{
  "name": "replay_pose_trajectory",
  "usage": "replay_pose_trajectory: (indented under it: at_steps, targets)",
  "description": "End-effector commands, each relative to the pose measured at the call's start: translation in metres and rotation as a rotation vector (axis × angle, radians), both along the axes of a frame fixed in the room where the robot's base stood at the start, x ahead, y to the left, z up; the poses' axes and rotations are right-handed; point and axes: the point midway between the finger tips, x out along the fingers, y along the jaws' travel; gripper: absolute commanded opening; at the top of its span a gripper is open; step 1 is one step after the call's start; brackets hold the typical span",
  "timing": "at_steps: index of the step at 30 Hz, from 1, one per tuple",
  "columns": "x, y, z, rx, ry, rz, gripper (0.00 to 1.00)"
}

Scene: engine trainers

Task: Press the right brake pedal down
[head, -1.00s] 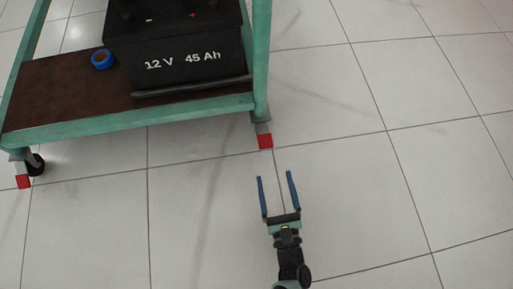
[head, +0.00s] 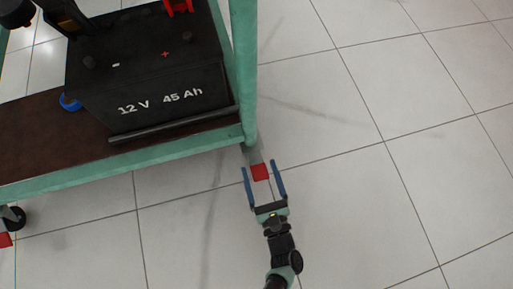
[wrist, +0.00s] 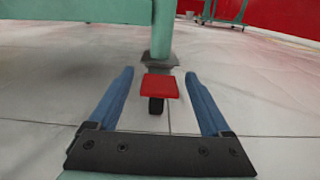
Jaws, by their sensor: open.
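The right brake pedal (head: 260,172) is a small red plate at the foot of the cart's near right leg. It also shows in the wrist view (wrist: 159,86), where it looks roughly level, above a dark wheel (wrist: 156,105). My gripper (head: 262,164) is open and empty, with its two blue fingers on either side of the pedal in the head view. In the wrist view the pedal appears ahead between the fingertips. I cannot tell whether the fingers touch it or how high they are.
The green cart (head: 110,161) has a brown lower shelf (head: 30,140) with a black 12 V battery (head: 150,80) and a blue roll (head: 69,102). Another red pedal (head: 5,240) is at the left leg by a caster (head: 13,217). The tiled floor (head: 370,200) to the right is clear.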

Motion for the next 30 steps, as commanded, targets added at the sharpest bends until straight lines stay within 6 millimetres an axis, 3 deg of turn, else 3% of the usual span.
replay_pose_trajectory:
  at_steps: [9,23,30]
  targets:
    - [0.0004,0.0004,-0.0001,0.000,0.000,-0.002,0.82]
    - [0.0004,0.0004,-0.0001,0.000,0.000,-0.001,0.00]
    - [0.0005,0.0005,-0.0001,0.000,0.000,-0.001,0.00]
